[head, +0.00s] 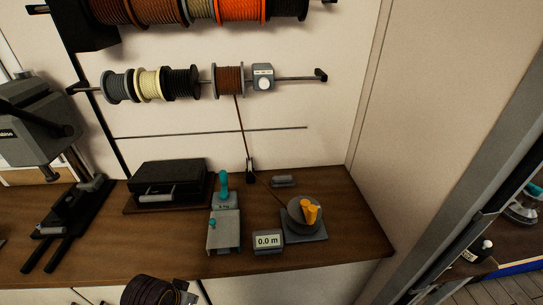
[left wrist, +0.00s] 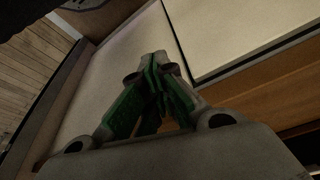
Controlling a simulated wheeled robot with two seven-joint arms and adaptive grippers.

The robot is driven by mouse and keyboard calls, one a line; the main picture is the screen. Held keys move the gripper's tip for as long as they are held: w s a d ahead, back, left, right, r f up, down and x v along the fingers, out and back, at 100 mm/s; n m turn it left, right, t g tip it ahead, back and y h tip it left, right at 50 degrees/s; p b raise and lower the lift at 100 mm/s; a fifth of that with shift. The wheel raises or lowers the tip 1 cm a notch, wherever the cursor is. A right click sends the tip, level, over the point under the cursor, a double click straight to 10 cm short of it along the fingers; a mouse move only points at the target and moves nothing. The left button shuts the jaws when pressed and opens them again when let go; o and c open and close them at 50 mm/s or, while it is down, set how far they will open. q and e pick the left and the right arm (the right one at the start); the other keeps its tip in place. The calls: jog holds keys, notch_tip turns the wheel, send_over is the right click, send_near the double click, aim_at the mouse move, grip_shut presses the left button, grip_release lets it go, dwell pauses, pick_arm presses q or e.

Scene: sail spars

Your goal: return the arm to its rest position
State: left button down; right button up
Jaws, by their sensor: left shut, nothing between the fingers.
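My left gripper (left wrist: 158,62) fills the middle of the left wrist view. Its green-padded fingers come together at the tips, with nothing held between them. It points at a pale panel (left wrist: 105,85), with a wooden edge (left wrist: 265,95) to the right; the distance to them is hard to judge.
The wooden bench (head: 180,255) carries a teal-handled device (head: 223,230), a 0.0 m display (head: 268,241), an orange-knobbed winder (head: 305,222) and a black box (head: 168,177). Spools (head: 229,79) hang on a rod above.

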pick_arm(q)
notch_tip(320, 180, down, 34)
jog(key=s+g+b, duration=0.1)
jog(key=s+b, duration=0.1)
jog(key=s, duration=0.1)
jog(key=s+a+f+b, duration=0.1)
jog(key=s+a+f, duration=0.1)
jog(key=s+f, duration=0.8)
jog(key=s+a+f+g+b, duration=0.1)
jog(key=s+f, duration=1)
jog(key=shift+s+a+f+y, duration=0.25)
jog(key=shift+s+a+y, duration=0.05)
jog(key=shift+a, duration=0.05)
jog(key=c, duration=2.2)
grip_release()
